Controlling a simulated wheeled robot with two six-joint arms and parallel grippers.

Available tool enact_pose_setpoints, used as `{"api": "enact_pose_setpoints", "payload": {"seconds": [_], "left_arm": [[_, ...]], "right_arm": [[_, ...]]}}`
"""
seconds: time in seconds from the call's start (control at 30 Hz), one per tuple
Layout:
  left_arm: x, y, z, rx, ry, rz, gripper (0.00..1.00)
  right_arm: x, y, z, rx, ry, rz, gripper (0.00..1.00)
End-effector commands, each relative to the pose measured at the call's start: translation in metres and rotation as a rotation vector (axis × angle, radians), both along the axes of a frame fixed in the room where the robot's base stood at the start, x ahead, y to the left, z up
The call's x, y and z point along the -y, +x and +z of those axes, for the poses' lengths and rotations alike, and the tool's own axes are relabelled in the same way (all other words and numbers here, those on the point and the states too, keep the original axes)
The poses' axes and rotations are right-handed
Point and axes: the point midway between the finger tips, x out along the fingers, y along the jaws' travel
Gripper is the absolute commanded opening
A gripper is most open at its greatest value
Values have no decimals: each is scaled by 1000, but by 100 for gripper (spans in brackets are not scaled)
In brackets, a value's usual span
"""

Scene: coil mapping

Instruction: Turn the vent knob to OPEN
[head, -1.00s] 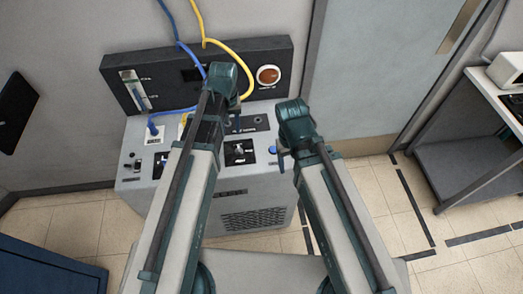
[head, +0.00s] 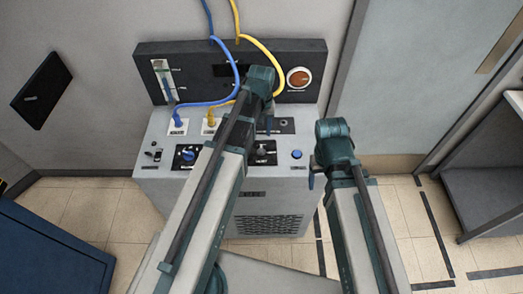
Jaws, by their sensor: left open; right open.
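The grey machine (head: 153,178) stands against the wall. On its top are a blue knob (head: 188,155) on a black plate at the left and a dark knob (head: 263,153) on another plate nearer the middle. Their lettering is too small to read, so I cannot tell which is the vent knob. My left gripper (head: 269,124) is open above the machine top, behind the dark knob in the picture; its arm covers the middle of the top. My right gripper (head: 312,180) is open just right of the machine, apart from the knobs.
A blue hose (head: 231,58) and a yellow hose (head: 268,48) run down to ports on the machine. A black back panel (head: 240,86) carries a round brown dial (head: 299,77). A blue button (head: 297,154) sits at the right. A blue cabinet (head: 45,255) stands lower left.

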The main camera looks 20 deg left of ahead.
Motion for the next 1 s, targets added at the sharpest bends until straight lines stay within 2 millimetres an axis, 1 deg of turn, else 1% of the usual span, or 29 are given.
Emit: {"api": "enact_pose_setpoints", "payload": {"seconds": [0.03,0.4,0.53,0.7,1.0], "left_arm": [[0,0,-16,0,0,0,46],[0,0,-68,0,0,0,46],[0,0,-84,0,0,0,46],[0,0,-94,0,0,0,46],[0,0,-94,0,0,0,46]], "right_arm": [[0,0,-16,0,0,0,70],[0,0,-68,0,0,0,70],[0,0,-84,0,0,0,70],[0,0,-94,0,0,0,70],[0,0,-93,0,0,0,70]]}}
